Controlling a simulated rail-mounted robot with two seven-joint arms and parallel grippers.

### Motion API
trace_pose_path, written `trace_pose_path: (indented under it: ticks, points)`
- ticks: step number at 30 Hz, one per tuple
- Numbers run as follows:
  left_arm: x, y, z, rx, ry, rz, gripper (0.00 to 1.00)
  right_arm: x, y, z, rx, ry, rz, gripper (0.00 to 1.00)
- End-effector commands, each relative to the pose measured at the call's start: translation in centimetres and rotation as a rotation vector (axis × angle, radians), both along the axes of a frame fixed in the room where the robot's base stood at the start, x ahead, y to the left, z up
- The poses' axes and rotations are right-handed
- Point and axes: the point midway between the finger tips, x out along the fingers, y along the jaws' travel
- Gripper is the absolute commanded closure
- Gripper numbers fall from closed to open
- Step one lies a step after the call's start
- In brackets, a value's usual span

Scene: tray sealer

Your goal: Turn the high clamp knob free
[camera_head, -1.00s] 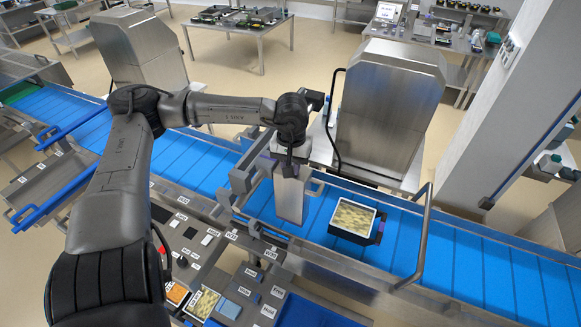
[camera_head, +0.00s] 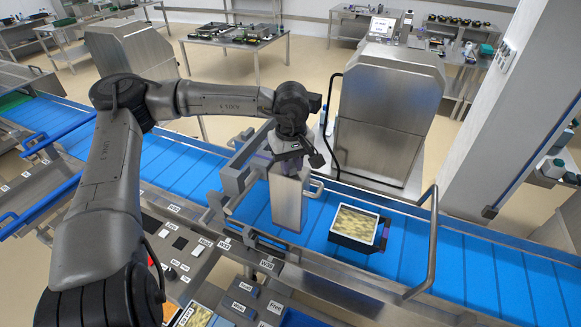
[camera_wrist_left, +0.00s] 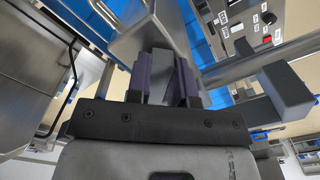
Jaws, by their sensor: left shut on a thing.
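My left gripper (camera_head: 284,161) is at the top of an upright steel housing (camera_head: 289,203) over the blue conveyor, beside a grey bracket (camera_head: 231,181). In the left wrist view its two purple-grey fingers (camera_wrist_left: 166,80) are closed on a grey part between them. This part is at the place of the high clamp knob, but the fingers hide most of it and its turn angle cannot be read. The steel housing fills the space just beyond the fingertips in that view. My right gripper is not in view.
A filled tray (camera_head: 355,226) sits on the blue conveyor (camera_head: 463,263) to the right of the housing. A steel guard rail (camera_head: 431,243) stands farther right. A tall steel cabinet (camera_head: 383,115) rises behind the belt. Labelled control panels lie in front.

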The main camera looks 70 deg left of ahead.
Motion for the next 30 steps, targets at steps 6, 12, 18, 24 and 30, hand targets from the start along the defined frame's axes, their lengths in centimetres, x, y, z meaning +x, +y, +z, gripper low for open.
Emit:
trace_pose_path:
  ticks: [6,12,18,24,30]
  points:
    - [0.02,0.01,0.01,0.0,0.0,0.012,1.0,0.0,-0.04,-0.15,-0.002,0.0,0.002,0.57]
    - [0.02,0.01,0.02,0.0,0.0,0.012,1.0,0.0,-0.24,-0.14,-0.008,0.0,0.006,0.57]
    - [0.02,0.01,0.02,0.0,0.0,0.011,0.66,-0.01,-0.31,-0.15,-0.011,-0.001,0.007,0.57]
    - [0.02,0.01,0.01,0.0,0.0,0.011,0.53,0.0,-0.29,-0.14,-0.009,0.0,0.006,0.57]
    - [0.03,0.01,0.12,0.0,-0.001,0.011,0.53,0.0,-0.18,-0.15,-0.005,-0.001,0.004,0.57]
